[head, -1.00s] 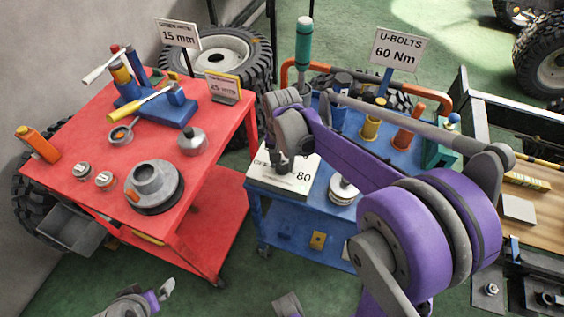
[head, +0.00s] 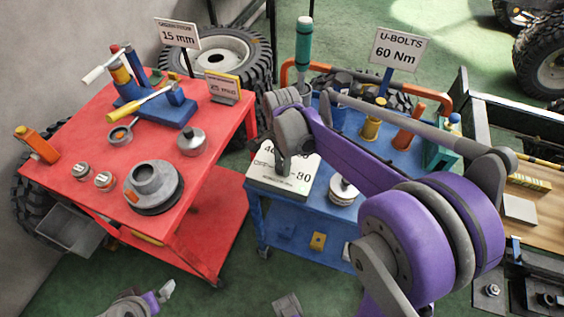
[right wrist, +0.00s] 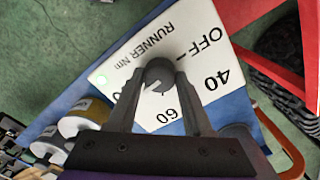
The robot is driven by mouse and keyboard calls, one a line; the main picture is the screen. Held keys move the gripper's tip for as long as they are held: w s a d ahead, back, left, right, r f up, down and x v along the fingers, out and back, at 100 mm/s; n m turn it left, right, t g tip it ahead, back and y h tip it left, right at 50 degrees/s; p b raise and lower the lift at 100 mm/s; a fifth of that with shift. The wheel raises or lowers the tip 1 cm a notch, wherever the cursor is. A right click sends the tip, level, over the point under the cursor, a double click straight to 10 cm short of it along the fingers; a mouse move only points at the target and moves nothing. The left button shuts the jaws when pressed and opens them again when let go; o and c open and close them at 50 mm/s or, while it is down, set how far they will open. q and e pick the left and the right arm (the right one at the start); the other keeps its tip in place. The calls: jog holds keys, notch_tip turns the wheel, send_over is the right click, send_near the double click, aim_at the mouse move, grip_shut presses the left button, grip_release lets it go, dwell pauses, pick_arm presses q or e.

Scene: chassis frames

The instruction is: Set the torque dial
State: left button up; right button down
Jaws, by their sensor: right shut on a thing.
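The torque dial is a white box (head: 262,182) with printed numbers, on the left end of the blue cart. Its face (right wrist: 197,50) in the right wrist view reads OFF, 40, 60 and "RUNNER Nm"; 80 shows in the head view. A round dark knob (right wrist: 158,70) stands on the face. My right gripper (right wrist: 158,84) is shut on it, one finger on each side. A small mark on the knob seems to face roughly toward 60; its exact setting is unclear. In the head view, my right gripper (head: 285,167) hides the knob. My left gripper (head: 166,290) shows only partly at the bottom.
The blue cart (head: 290,235) also holds a U-BOLTS 60 Nm sign (head: 400,49), a green-handled tool (head: 304,40) and colored parts. The red cart (head: 100,150) at left carries tools, a hub and a 15 mm sign (head: 178,34). Green floor lies between.

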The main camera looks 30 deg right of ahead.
jog(key=shift+m, duration=0.5)
jog(key=shift+c, duration=1.6)
grip_release()
notch_tip(320, 180, up, 11)
jog(key=p, duration=0.1)
jog(key=shift+f, duration=0.1)
jog(key=s+a+f+n+t+p, duration=0.2)
jog(key=s+a+n, duration=0.1)
jog(key=s+n, duration=0.4)
jog(key=s+a+f+n+t+p, duration=0.2)
jog(key=s+n, duration=0.6)
jog(key=n, duration=0.4)
jog(key=shift+s+a+t, duration=0.25)
jog(key=shift+a+t, duration=0.45)
jog(key=shift+a, duration=0.2)
